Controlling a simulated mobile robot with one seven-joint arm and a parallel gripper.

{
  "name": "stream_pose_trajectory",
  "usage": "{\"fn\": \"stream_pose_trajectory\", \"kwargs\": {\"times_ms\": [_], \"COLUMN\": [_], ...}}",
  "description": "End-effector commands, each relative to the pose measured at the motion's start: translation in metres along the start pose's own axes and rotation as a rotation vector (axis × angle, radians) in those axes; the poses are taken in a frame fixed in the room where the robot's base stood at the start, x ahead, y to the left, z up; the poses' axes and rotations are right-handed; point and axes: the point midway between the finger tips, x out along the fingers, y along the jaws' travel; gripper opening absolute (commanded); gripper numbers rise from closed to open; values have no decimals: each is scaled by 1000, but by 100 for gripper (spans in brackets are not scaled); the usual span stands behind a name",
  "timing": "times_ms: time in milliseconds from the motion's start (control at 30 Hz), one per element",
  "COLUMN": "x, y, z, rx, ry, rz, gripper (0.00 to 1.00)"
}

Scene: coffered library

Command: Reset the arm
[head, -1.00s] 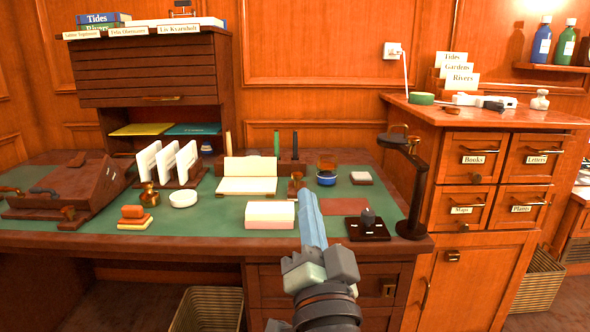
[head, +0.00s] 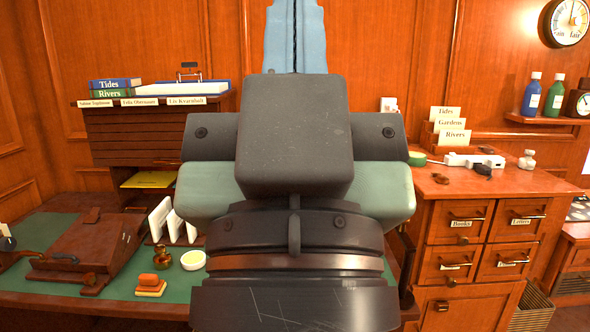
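My gripper (head: 295,30) stands upright close in front of the head camera, in the middle of the picture. Its two pale blue fingers lie side by side with only a thin dark line between them, so it is shut. Nothing shows between the fingers, though their tips reach the top edge of the picture. The dark grey body and wrist below hide the middle of the desk (head: 50,230) and much of what stands on it.
A wooden box (head: 95,248), an orange stamp (head: 153,283) and a round white dish (head: 193,260) stand on the desk at left. A drawer cabinet (head: 490,215) stands at right. A shelf with bottles (head: 532,92) hangs on the wall.

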Motion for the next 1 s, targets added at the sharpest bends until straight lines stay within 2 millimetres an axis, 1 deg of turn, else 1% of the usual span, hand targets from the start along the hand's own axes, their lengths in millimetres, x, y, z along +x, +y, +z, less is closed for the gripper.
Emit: {"fn": "stream_pose_trajectory", "kwargs": {"times_ms": [33,400,500,600,700,1000], "x": [25,108,125,137,143,143], "y": [0,0,0,0,0,0], "z": [-23,-102,-118,-129,-135,-135], "rx": [1,2,2,2,2,2], "ry": [0,0,-1,-1,-1,0], "rz": [0,-1,-1,-2,-2,-2], "gripper": [0,0,0,0,0,0]}}
